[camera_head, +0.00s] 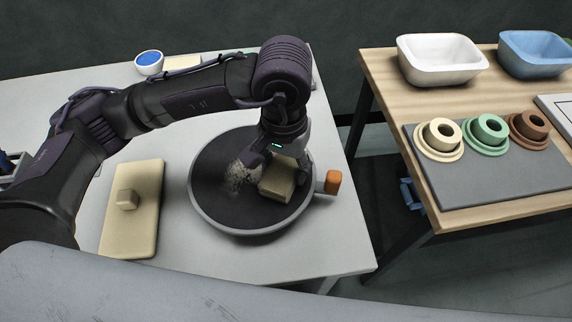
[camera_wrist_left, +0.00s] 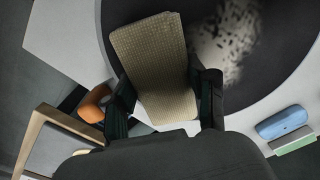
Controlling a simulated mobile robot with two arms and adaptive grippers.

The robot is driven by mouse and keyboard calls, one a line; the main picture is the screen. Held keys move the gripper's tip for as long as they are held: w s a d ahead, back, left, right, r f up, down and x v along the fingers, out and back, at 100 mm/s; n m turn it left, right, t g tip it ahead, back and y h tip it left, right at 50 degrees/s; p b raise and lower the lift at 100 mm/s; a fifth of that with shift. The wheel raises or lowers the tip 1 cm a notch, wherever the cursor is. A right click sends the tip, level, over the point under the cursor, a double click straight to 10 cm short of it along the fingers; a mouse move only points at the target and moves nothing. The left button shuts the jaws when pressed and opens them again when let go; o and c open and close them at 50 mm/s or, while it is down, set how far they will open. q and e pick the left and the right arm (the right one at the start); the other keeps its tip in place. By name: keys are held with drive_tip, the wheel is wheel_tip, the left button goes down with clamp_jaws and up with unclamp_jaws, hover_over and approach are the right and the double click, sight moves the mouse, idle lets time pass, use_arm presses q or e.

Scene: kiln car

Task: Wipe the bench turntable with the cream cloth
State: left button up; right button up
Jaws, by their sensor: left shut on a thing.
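The bench turntable (camera_head: 222,205) is a dark round disc with a grey rim on the light grey bench. A pale speckled patch (camera_head: 238,176) lies near its middle; it also shows in the left wrist view (camera_wrist_left: 230,35). My left gripper (camera_head: 276,172) is over the right part of the disc, shut on the folded cream cloth (camera_head: 277,183). In the left wrist view the cloth (camera_wrist_left: 152,65) sits between the two fingers, over the dark disc to the left of the patch. Whether the cloth touches the disc I cannot tell. My right gripper is not in view.
An orange block (camera_head: 332,182) sits at the turntable's right edge. A cream board with a small block (camera_head: 146,226) lies to its left. A blue-and-white bowl (camera_head: 149,62) stands at the back. A wooden table (camera_head: 381,66) at right carries basins and several coloured pieces.

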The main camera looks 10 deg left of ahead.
sight(262, 173)
use_arm(q)
drive_tip(key=shift+w+a+f+b, duration=0.15)
drive_tip(key=shift+a+b, duration=0.35)
drive_tip(key=shift+a, duration=0.35)
drive_tip(key=shift+a+b, duration=0.65)
drive_tip(key=shift+a, duration=0.6)
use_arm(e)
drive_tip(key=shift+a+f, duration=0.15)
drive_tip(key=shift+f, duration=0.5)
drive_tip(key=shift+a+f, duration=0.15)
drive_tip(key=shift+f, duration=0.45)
